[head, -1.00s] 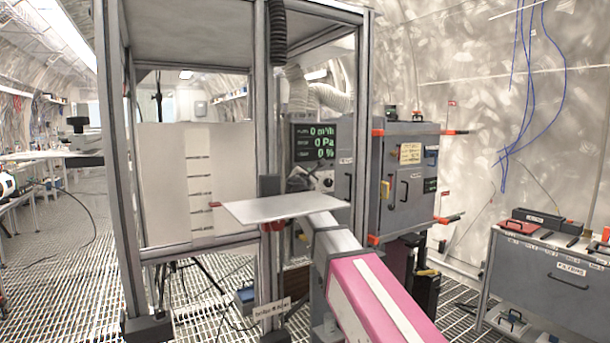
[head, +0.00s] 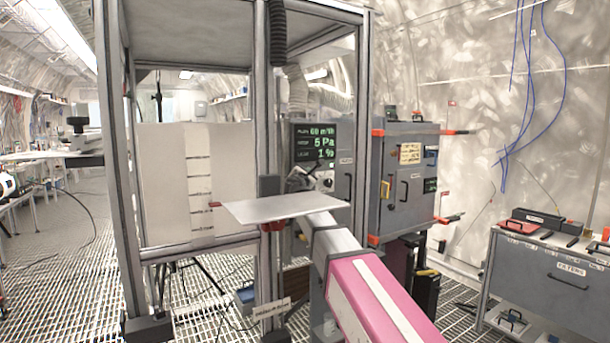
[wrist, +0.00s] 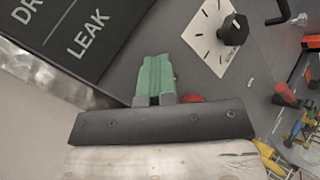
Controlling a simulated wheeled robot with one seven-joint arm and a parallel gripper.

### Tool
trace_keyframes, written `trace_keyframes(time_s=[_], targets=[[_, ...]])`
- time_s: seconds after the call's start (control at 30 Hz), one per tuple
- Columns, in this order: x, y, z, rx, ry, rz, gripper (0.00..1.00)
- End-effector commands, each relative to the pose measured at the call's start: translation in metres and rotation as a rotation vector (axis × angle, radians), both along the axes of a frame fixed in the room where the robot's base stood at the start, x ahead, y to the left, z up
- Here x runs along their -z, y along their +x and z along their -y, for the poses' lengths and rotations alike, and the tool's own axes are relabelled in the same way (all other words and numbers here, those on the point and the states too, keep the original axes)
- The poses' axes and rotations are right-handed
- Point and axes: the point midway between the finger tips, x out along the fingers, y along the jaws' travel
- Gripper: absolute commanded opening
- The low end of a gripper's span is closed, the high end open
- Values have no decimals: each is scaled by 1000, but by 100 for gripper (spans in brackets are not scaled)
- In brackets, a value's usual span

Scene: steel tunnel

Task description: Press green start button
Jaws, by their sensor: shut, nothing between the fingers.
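My gripper (wrist: 154,65) is shut and empty, its green-tipped fingers together against or just in front of the grey control panel (wrist: 222,82) in the wrist view. I cannot tell whether the fingertips touch the panel. The green start button is not clearly seen; the fingers cover part of the panel. A red round part (wrist: 191,98) shows partly beside the finger bases. In the head view the display (head: 315,142) on the panel is lit with green figures, reading about 60, 5 Pa and 1 %. The gripper is small and hard to make out there.
A black knob (wrist: 233,29) on a white dial plate stands out from the panel, right of my fingers. A red-capped part (wrist: 286,95) is farther right. Metal frame posts (head: 264,100) stand close to my arm. A grey cabinet (head: 405,185) is to the right.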

Motion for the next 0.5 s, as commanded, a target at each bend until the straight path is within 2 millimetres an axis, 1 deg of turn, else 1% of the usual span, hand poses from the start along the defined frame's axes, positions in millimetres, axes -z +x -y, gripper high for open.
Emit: trace_keyframes(time_s=[0.33,0.5], targets=[[0,3,-2,-3,0,0,0],[0,-1,1,-3,1,0,0]])
